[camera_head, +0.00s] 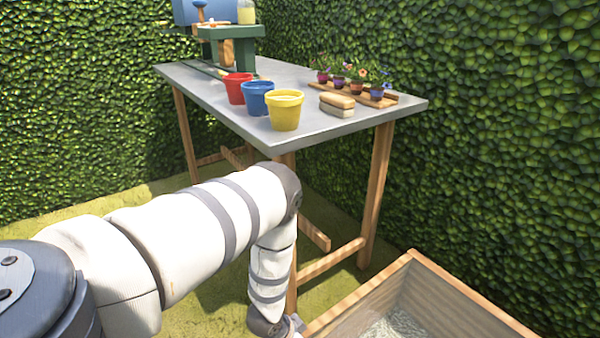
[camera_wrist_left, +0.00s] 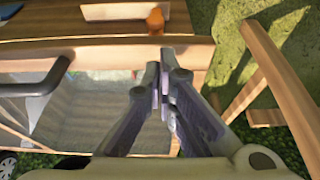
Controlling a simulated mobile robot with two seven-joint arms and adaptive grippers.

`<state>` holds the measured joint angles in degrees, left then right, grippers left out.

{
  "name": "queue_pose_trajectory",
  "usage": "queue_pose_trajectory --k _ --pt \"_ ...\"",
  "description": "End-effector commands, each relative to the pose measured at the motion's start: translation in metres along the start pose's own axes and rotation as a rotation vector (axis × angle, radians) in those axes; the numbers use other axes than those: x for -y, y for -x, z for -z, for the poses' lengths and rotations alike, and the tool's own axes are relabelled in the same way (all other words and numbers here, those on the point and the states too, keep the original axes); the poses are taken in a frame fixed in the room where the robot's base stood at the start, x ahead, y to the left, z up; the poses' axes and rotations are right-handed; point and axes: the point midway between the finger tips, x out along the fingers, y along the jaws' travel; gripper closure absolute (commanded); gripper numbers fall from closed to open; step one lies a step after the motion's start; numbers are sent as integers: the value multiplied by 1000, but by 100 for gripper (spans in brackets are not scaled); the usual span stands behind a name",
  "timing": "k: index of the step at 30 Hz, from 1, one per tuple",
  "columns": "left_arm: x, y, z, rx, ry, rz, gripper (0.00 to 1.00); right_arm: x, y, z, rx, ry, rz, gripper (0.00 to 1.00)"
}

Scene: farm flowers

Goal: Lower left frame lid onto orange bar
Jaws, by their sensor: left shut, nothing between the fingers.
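In the left wrist view, a wooden-framed lid (camera_wrist_left: 100,53) with a grey see-through pane and a black handle (camera_wrist_left: 38,86) lies across the left and middle. A small orange piece (camera_wrist_left: 155,20) stands just beyond the lid's rail; whether it is the orange bar, I cannot tell. My left gripper (camera_wrist_left: 164,68) is shut and empty, with its fingertips near the rail, right of the handle. Contact with the rail is unclear. In the head view my left arm reaches down beside a wooden frame (camera_head: 365,295), cut off at the lower right. My right gripper is out of view.
A grey-topped table (camera_head: 340,130) stands ahead, its wooden legs near my left arm. It holds red (camera_head: 238,88), blue (camera_head: 258,98) and yellow (camera_head: 285,110) pots, a brush (camera_head: 337,103) and potted flowers (camera_head: 355,85). Hedges (camera_head: 500,130) close the back and right.

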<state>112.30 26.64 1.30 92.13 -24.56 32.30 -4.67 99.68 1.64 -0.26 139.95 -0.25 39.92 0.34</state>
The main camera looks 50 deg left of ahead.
Motion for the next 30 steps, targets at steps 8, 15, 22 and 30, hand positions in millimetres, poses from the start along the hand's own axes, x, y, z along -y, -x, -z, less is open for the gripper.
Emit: queue_pose_trajectory --k 8,15,22,30 --pt "-4 31 22 -11 -2 0 100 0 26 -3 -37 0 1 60" --pt "-5 90 -1 -3 1 -1 100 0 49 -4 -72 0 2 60" --pt "-6 122 -20 -2 0 0 100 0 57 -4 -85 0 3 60" --pt "-28 144 -37 57 14 -22 100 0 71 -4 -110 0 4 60"
